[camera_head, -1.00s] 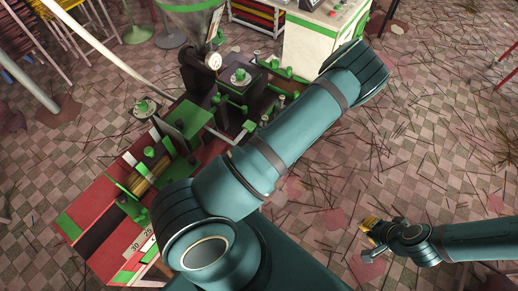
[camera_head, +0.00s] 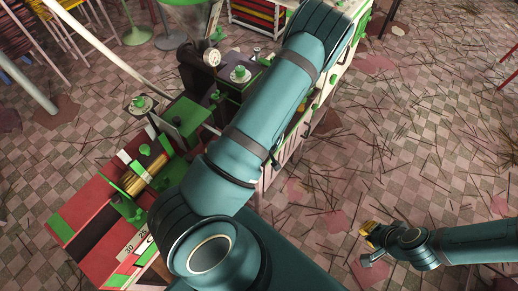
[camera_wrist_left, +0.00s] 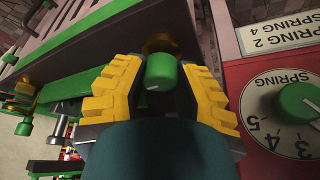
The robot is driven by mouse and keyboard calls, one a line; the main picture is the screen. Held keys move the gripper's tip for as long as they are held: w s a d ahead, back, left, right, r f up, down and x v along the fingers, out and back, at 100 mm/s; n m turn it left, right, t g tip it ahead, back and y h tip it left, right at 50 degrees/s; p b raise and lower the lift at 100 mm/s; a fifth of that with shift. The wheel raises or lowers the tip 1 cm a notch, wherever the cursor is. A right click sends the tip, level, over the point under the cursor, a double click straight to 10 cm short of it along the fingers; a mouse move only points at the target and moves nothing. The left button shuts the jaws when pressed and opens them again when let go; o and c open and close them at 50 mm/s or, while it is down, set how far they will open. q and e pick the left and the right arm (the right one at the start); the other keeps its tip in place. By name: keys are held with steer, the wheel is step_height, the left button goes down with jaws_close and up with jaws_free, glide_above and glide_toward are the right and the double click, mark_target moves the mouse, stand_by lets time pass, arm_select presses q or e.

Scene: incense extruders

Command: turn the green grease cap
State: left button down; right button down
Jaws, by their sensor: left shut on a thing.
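The green grease cap (camera_wrist_left: 161,72) has a short white mark on its face and sits between the yellow fingers of my left gripper (camera_wrist_left: 160,85) in the left wrist view. The fingers are shut on it from both sides, in front of a brass-coloured fitting (camera_wrist_left: 162,43). In the head view, my left arm covers the cap and the left gripper. My right gripper (camera_head: 370,242) is off to the right above the floor, away from the machine. Its yellow fingers are too small to tell open from shut.
A red panel (camera_wrist_left: 236,78) with a green spring dial (camera_wrist_left: 298,102) stands close right of the left gripper. The head view shows the red and green extruder (camera_head: 110,205) with a gauge (camera_head: 212,57). Floor (camera_head: 440,130) at right is open, strewn with thin sticks.

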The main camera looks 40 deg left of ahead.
arm_select(q)
steer(key=shift+m+t+h+b, duration=0.4)
steer(key=shift+m+b, duration=0.1)
steer(key=shift+m, duration=1)
steer(key=c, duration=0.7)
jaws_free()
steer(key=shift+o, duration=0.2)
